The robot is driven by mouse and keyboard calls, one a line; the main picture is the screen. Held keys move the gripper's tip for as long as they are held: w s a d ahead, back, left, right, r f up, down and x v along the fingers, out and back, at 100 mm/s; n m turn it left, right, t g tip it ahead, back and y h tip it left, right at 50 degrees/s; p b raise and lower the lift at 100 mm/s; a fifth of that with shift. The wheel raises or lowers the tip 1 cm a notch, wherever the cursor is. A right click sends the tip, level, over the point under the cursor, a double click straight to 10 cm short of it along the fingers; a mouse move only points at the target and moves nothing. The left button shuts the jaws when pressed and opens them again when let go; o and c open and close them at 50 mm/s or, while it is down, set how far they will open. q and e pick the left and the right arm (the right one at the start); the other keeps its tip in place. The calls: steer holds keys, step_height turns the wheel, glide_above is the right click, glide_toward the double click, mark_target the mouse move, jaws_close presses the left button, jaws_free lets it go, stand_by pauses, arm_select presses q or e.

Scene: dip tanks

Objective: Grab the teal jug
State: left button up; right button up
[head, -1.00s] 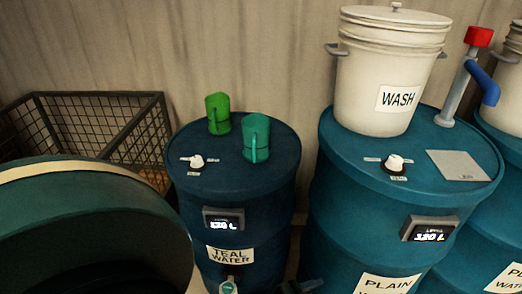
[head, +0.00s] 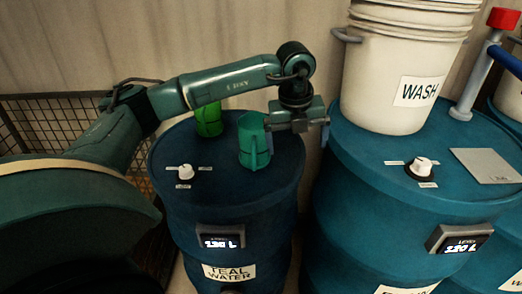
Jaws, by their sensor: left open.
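The teal jug (head: 253,142) stands upright on the dark blue drum labelled TEAL WATER (head: 228,180), near the right side of its lid. My left arm reaches in from the left, over the back of this drum. My left gripper (head: 298,127) is open and is just right of the jug's rim, above the lid. One finger shows close beside the jug; I cannot tell whether they touch. No jug is held. My right gripper is not in view.
A brighter green jug (head: 209,122) stands behind and left of the teal one, partly under my left forearm. A WASH bucket (head: 398,75) stands on the blue drum (head: 375,185) to the right. A white knob (head: 185,172) sits on the lid's front left. A wire crate (head: 60,130) is behind left.

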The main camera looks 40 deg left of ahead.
mark_target(255, 134)
arm_select(q)
steer(key=a+r+n+y, duration=0.4)
steer(key=a+r, duration=0.2)
steer(key=a, duration=0.4)
steer(key=shift+p+x, duration=1.15)
steer(key=shift+x, duration=5.2)
steer(key=shift+w+a+r, duration=0.1)
steer(key=c, duration=1)
